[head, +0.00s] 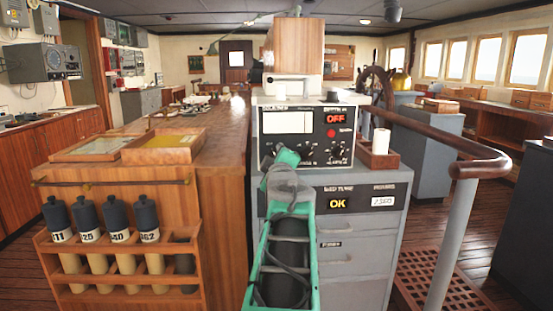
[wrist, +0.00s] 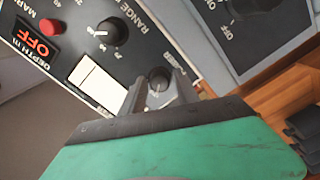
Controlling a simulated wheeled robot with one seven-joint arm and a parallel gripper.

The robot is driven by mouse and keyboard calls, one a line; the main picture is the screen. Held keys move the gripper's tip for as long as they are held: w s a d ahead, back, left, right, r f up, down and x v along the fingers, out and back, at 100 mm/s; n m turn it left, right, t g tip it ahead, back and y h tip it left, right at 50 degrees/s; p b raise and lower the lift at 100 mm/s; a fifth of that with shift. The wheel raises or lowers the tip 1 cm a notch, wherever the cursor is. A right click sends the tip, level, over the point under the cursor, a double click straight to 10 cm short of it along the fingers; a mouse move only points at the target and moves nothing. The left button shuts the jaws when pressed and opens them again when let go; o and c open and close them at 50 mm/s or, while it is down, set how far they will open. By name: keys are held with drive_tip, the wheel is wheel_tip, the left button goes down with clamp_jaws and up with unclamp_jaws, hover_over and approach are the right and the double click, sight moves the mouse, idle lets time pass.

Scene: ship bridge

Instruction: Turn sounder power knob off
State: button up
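The sounder (head: 320,125) stands on a grey cabinet; its dark panel carries a pale screen, a red button and several knobs. Its depth display (head: 335,118) reads OFF; it also shows rotated in the wrist view (wrist: 38,50). The small power knob (wrist: 158,78), with a white pointer mark, is beside the pale screen in the wrist view. My gripper (wrist: 160,88) is at the panel, one finger on each side of this knob, with small gaps visible. The fingers look open; contact is unclear. In the head view my gripper (head: 279,155) covers the panel's lower left.
The range knob (wrist: 110,32) is close by on the panel. Another dial (wrist: 240,10) is on a grey unit in the wrist view. A brown handrail (head: 450,150) runs to the right. A wooden rack (head: 120,265) with several bottles stands at left.

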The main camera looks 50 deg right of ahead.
drive_tip(key=shift+o, duration=1)
drive_tip(key=v, duration=0.8)
